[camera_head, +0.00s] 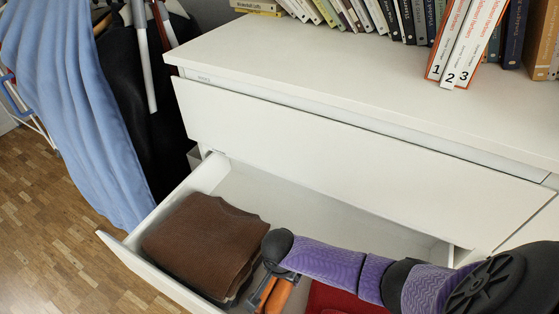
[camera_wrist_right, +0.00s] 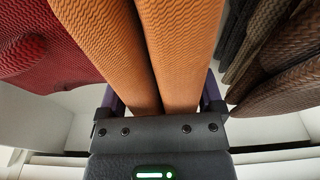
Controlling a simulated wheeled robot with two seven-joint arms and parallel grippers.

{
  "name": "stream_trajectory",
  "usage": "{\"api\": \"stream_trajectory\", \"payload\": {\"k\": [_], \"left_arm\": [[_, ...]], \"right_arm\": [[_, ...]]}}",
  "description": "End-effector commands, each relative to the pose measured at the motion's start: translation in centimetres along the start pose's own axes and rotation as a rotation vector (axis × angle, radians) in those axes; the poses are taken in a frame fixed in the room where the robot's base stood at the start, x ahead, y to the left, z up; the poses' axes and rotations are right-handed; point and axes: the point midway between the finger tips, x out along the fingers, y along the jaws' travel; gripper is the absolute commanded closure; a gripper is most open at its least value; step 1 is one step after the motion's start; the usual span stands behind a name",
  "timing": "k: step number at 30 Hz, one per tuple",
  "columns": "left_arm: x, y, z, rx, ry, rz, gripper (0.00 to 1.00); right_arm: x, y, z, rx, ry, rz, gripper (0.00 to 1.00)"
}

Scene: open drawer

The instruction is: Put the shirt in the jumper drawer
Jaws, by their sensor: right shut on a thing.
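The orange shirt (camera_head: 281,296) shows only in part in the head view, low in the open drawer (camera_head: 310,212) beside my gripper. In the right wrist view its two thick orange folds (camera_wrist_right: 178,45) run up from between the fingers. My right gripper (camera_head: 266,289) reaches down into the drawer and is shut on the orange shirt. A folded brown garment (camera_head: 200,240) lies in the drawer to the left, and a red garment (camera_head: 340,299) to the right, partly hidden by my purple arm. My left gripper is in neither view.
A closed drawer front (camera_head: 340,160) is above the open drawer, under the white dresser top (camera_head: 330,70) with several books at the back. A blue cloth (camera_head: 65,110) hangs at the left. Bare drawer floor shows behind the garments.

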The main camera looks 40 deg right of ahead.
Motion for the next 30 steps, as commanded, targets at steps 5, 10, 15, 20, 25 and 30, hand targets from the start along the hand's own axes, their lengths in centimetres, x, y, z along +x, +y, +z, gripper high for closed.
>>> {"api": "stream_trajectory", "payload": {"k": [5, 10, 15, 20, 25, 30], "left_arm": [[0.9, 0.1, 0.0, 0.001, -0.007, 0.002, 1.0], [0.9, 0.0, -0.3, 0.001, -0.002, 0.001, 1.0], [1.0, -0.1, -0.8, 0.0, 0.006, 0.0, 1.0], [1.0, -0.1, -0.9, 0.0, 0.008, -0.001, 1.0], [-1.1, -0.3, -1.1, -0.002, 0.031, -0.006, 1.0], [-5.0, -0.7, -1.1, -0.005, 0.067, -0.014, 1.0]], "right_arm": [[1.3, 0.0, 0.1, -0.001, 0.001, 0.0, 0.93], [1.4, 0.0, 0.2, 0.0, 0.0, 0.0, 0.93], [1.5, 0.0, 0.2, 0.0, 0.0, 0.0, 0.0], [1.5, 0.0, 0.2, -0.001, 0.0, 0.0, 0.0], [-1.6, -0.2, 0.0, 0.0, 0.003, -0.008, 0.0], [-7.1, -0.2, -0.1, 0.0, 0.004, -0.011, 0.0]]}}
